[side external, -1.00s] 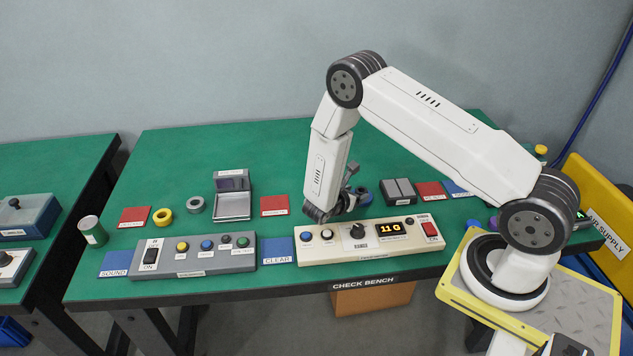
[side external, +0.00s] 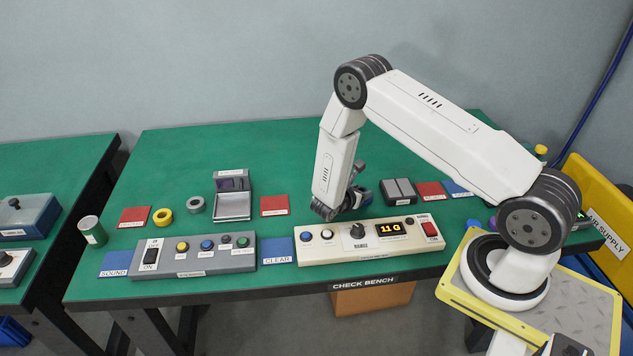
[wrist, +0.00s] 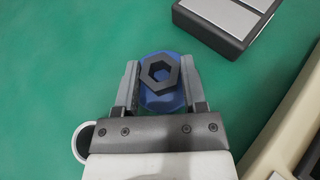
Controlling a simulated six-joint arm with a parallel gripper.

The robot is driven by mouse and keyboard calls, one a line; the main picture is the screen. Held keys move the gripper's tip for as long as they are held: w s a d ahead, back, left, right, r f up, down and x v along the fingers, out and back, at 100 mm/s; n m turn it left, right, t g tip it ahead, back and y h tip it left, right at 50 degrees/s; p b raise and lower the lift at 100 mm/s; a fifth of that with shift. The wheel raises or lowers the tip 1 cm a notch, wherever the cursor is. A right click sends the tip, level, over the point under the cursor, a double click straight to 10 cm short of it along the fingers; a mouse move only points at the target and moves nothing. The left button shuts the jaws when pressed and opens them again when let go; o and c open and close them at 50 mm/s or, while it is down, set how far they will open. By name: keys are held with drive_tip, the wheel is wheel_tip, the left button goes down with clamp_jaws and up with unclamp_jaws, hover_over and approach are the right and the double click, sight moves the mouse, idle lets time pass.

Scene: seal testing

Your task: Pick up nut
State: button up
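The nut (wrist: 159,73) is a dark grey hexagonal ring with a hexagonal hole. In the wrist view it lies on or just above a round blue piece (wrist: 162,103), between the two fingers of my gripper (wrist: 160,78). The fingers are spread on either side of the nut and I see no clear grip on it. In the side view my gripper (side external: 356,180) is low over the bench behind the cream control box, and the nut cannot be made out there.
The cream control box (side external: 318,251) with a knob and a display stands in front of my gripper. A dark box with two grey plates (side external: 398,191) is close on the right. A red card (side external: 273,206) lies to the left. Green bench top (side external: 270,150) is clear behind.

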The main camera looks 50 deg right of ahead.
clamp_jaws()
drive_tip(key=shift+r, duration=0.2)
drive_tip(key=shift+r, duration=0.85)
drive_tip(key=s+a+r, duration=0.2)
drive_tip(key=s+r, duration=0.3)
drive_tip(key=s, duration=0.1)
drive_tip(key=s+a+r, duration=0.3)
drive_tip(key=s+r, duration=0.3)
drive_tip(key=shift+s+a, duration=0.3)
drive_tip(key=shift+s, duration=0.1)
